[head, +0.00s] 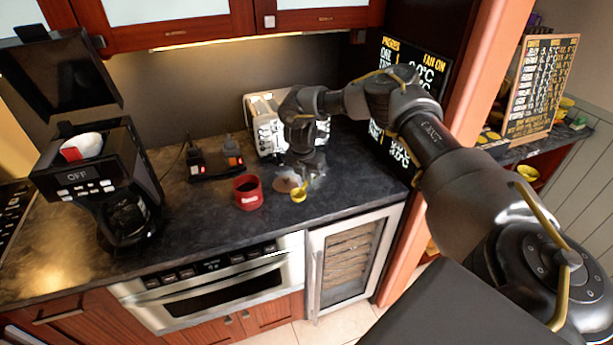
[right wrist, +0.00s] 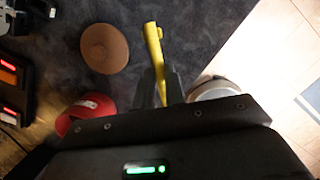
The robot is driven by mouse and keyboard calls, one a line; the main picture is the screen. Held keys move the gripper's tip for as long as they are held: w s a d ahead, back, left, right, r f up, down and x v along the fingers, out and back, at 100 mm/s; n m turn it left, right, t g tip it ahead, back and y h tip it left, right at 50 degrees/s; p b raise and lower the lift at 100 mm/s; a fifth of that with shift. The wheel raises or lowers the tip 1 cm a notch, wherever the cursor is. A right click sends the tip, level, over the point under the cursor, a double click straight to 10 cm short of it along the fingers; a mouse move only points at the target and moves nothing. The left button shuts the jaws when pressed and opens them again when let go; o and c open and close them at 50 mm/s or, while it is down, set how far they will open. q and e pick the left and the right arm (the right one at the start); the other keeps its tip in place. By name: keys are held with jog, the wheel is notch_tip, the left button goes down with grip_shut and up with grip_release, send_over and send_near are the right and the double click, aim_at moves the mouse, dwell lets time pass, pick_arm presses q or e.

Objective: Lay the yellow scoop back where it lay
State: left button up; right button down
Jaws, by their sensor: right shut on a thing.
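The yellow scoop (head: 299,194) is at my right gripper (head: 303,178), over the dark counter near its front. My right gripper is shut on it. In the right wrist view the yellow handle (right wrist: 153,42) sticks out between the fingers (right wrist: 160,85); the gripper body hides its lower part. Whether the scoop touches the counter I cannot tell. A red canister (head: 247,192), also in the right wrist view (right wrist: 88,110), stands open to the left. A brown round disc (head: 284,184) lies flat beside the scoop, apart from the handle in the right wrist view (right wrist: 104,48). My left gripper is out of view.
A silver toaster (head: 262,126) stands behind my gripper. A black coffee maker (head: 100,180) is at the left, small black devices with red switches (head: 232,153) at the back. A pale round rim (right wrist: 210,88) is partly hidden by my gripper. The front counter left of the canister is clear.

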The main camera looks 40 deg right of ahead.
jog(key=shift+r+p, duration=0.1)
jog(key=shift+p, duration=0.2)
jog(key=shift+s+a+b+x, duration=0.1)
jog(key=shift+a+b+x, duration=0.3)
jog(key=shift+x, duration=0.7)
jog(key=shift+s+a+b+x, duration=0.15)
jog(key=shift+b+x, duration=0.45)
jog(key=shift+x, duration=0.5)
jog(key=shift+s+a+b+x, duration=0.15)
jog(key=shift+b+x, duration=0.35)
jog(key=shift+x, duration=0.6)
jog(key=shift+w, duration=0.1)
jog(key=c, duration=1.4)
grip_release()
